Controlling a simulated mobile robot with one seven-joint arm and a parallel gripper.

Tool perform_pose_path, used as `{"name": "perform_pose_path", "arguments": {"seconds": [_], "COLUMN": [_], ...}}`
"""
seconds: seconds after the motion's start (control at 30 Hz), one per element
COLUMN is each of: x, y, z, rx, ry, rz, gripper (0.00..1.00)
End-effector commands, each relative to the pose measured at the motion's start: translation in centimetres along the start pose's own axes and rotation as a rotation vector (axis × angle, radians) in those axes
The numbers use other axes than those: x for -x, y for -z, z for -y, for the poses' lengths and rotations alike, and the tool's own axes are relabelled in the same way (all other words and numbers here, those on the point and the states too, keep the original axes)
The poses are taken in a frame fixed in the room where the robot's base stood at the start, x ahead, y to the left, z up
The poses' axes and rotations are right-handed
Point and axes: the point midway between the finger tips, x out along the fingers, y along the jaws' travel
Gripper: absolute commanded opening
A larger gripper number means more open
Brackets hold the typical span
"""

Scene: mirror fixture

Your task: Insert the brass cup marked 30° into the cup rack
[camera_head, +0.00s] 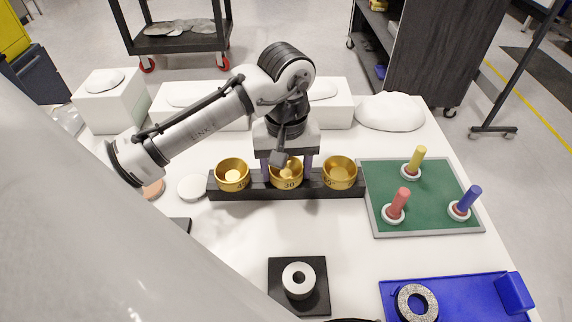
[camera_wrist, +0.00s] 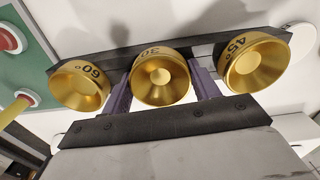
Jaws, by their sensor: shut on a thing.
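The brass cup marked 30° (camera_head: 288,178) is in the middle of the dark cup rack (camera_head: 330,190), between two other brass cups. My gripper (camera_head: 286,165) is shut on the 30° cup, with one purple finger on each side of it. In the wrist view the 30° cup (camera_wrist: 160,77) sits between the purple fingers (camera_wrist: 160,92), with its marking upside down. The cup marked 45° (camera_head: 233,175) is at the left of the rack, and the cup marked 60° (camera_wrist: 80,85) is at the other end. The underside of the 30° cup is hidden, so I cannot tell whether it is fully seated.
A green board (camera_head: 430,215) with red, yellow and blue pegs lies right of the rack. A black block with a white ring (camera_head: 298,280) and a blue tray (camera_head: 460,298) are in front. White boxes (camera_head: 205,105) stand behind. The table between rack and black block is clear.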

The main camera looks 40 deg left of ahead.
Motion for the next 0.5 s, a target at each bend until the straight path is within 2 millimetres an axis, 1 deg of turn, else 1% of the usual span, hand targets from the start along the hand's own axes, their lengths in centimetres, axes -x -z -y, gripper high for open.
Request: {"name": "perform_pose_path", "arguments": {"seconds": [0.03, 0.07, 0.23, 0.27, 0.5], "x": [-0.12, -0.11, -0.07, -0.07, -0.11], "y": [0.00, 0.01, 0.01, 0.01, -0.01], "z": [-0.01, -0.01, 0.00, 0.00, 0.00], "rx": [0.000, 0.000, 0.000, 0.000, 0.000], "ry": [0.000, 0.000, 0.000, 0.000, 0.001], "rz": [-0.001, -0.001, -0.001, -0.001, 0.000], "gripper": [0.37, 0.62, 0.84, 0.86, 0.86]}}
